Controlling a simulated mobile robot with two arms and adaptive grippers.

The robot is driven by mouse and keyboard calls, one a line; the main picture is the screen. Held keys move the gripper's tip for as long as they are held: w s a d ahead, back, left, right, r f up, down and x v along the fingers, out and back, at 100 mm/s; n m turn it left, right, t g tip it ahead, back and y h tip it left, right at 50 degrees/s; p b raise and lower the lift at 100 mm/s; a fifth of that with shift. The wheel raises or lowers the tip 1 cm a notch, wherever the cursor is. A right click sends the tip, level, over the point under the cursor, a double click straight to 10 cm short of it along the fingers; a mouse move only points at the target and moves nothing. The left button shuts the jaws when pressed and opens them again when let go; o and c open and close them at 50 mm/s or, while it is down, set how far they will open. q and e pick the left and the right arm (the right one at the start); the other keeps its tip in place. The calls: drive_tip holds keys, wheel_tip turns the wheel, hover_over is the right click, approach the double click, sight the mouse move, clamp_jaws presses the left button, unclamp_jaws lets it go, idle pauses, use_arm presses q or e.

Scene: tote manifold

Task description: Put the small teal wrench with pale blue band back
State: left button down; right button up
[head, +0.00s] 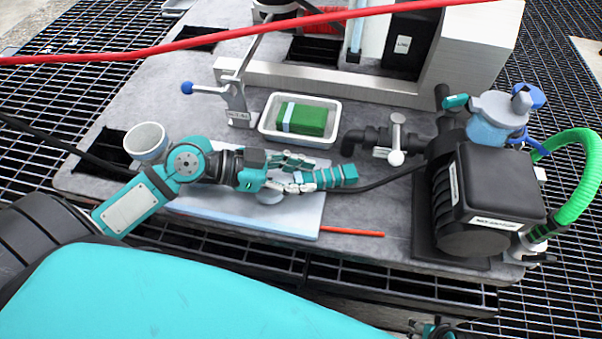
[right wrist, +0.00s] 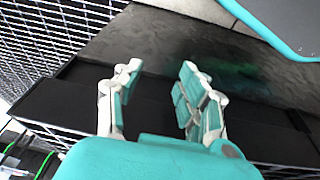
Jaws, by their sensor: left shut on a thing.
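My left gripper (head: 308,178) reaches in from the left over the pale mat on the bench. It is shut on a small teal piece with darker stripes, which I take for the teal wrench (head: 340,176). The piece sticks out to the right past the fingertips. Its other end is hidden by the fingers, and I cannot make out a pale blue band. My right gripper (right wrist: 160,85) is open and empty in the right wrist view, its two fingers apart above a dark ledge.
A white tray (head: 268,128) with a green block (head: 303,118) stands behind the left gripper. A lever valve (head: 236,100), a grey cup (head: 147,141) and a black motor unit (head: 488,190) surround it. A red cable crosses above. A red rod (head: 352,233) lies in front.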

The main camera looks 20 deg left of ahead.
use_arm(q)
drive_tip(key=shift+f, duration=0.15)
use_arm(e)
drive_tip(key=shift+r, duration=0.4)
use_arm(q)
drive_tip(key=shift+f, duration=0.15)
use_arm(e)
drive_tip(key=shift+d+r, duration=0.1)
drive_tip(key=shift+r, duration=0.35)
use_arm(q)
drive_tip(key=shift+b, duration=0.3)
use_arm(e)
drive_tip(key=shift+s+r, duration=0.1)
drive_tip(key=shift+r, duration=0.15)
use_arm(q)
drive_tip(key=shift+f, duration=0.1)
drive_tip(key=shift+s+f, duration=0.1)
use_arm(e)
drive_tip(key=shift+s+r, duration=0.15)
drive_tip(key=shift+r, duration=0.15)
use_arm(q)
drive_tip(key=shift+f, duration=0.1)
use_arm(e)
drive_tip(key=shift+s+r, duration=0.1)
drive_tip(key=shift+r, duration=0.05)
